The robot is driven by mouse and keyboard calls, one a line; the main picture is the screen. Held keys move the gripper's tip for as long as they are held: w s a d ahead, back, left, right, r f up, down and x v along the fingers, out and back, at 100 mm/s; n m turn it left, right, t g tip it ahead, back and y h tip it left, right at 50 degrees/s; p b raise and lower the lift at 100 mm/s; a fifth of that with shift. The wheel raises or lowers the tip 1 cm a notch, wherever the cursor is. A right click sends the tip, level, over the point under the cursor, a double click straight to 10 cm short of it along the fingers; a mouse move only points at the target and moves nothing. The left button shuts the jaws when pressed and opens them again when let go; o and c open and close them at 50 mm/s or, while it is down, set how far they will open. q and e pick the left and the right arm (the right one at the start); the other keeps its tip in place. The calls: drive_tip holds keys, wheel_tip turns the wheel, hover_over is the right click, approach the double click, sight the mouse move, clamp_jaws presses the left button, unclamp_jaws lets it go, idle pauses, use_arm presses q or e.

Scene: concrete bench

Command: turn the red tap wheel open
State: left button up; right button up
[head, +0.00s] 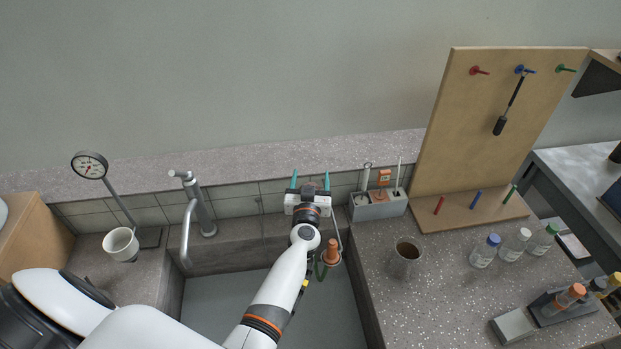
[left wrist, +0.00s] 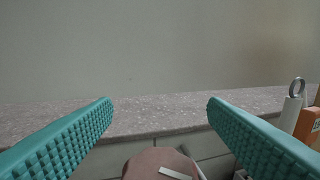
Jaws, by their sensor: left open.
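The reddish-brown round tap wheel (left wrist: 150,165) shows at the bottom of the left wrist view, with a white stripe on it. Only its upper part is in that view; the rest is cut off by the picture edge. My left gripper (head: 310,180) is open over the back of the sink, its teal fingers spread and pointing toward the wall ledge. In the left wrist view the fingers (left wrist: 160,102) stand either side of the wheel with nothing between their tips. In the head view the gripper and arm largely hide the wheel. My right gripper is not in view.
An orange-brown handled item (head: 331,252) is close right of my wrist. A grey holder (head: 378,207), metal cup (head: 405,256) and pegboard (head: 490,130) stand farther right.

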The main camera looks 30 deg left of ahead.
use_arm(q)
drive_tip(key=shift+r+p, duration=2.55)
drive_tip(key=shift+r, duration=0.25)
